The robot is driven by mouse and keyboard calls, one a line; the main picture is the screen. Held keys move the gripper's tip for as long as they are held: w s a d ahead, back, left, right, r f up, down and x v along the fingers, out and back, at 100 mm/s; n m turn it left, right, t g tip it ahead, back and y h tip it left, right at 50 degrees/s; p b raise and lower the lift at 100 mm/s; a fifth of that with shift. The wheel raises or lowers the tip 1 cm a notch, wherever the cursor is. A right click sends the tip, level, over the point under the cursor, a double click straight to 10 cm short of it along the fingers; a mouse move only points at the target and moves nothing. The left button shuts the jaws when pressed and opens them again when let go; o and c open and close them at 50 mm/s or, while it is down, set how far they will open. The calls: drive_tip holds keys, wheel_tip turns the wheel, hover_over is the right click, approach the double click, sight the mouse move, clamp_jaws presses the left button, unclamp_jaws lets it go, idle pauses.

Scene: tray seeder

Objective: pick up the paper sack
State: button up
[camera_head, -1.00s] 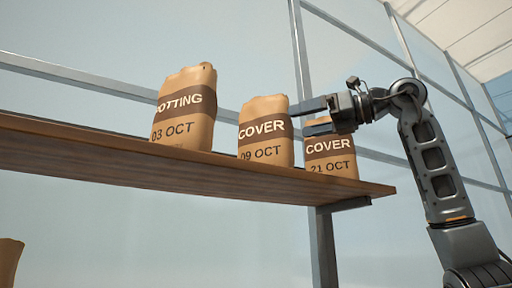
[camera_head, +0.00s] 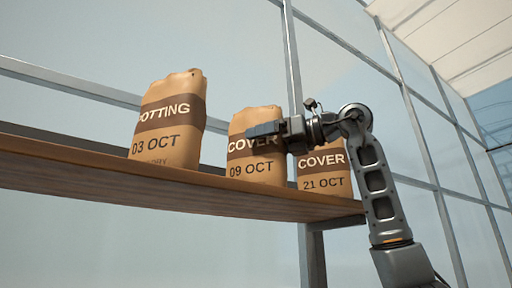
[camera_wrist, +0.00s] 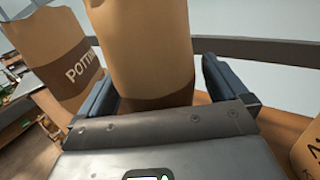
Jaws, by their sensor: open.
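Three brown paper sacks with dark bands stand upright on a wooden shelf (camera_head: 100,178). The left sack (camera_head: 168,122) reads "POTTING 03 OCT", the middle sack (camera_head: 256,171) "COVER 09 OCT", the right sack (camera_head: 324,182) "COVER 21 OCT". My gripper (camera_head: 256,131) is at the middle sack and covers part of its band and label. In the wrist view my open gripper (camera_wrist: 160,72) has one finger on each side of the middle sack (camera_wrist: 150,45); I cannot tell whether they touch it. The left sack also shows there (camera_wrist: 50,45).
The right sack shows at the right edge of the wrist view (camera_wrist: 308,148), close to my gripper. A dark rail (camera_wrist: 265,48) runs behind the sacks. Glass panels and metal posts (camera_head: 294,70) stand behind the shelf.

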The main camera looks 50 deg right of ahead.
drive_tip(key=shift+w, duration=0.25)
drive_tip(key=shift+a, duration=0.1)
drive_tip(key=shift+c, duration=0.5)
drive_tip(key=c, duration=1.6)
drive_tip(key=shift+r, duration=0.1)
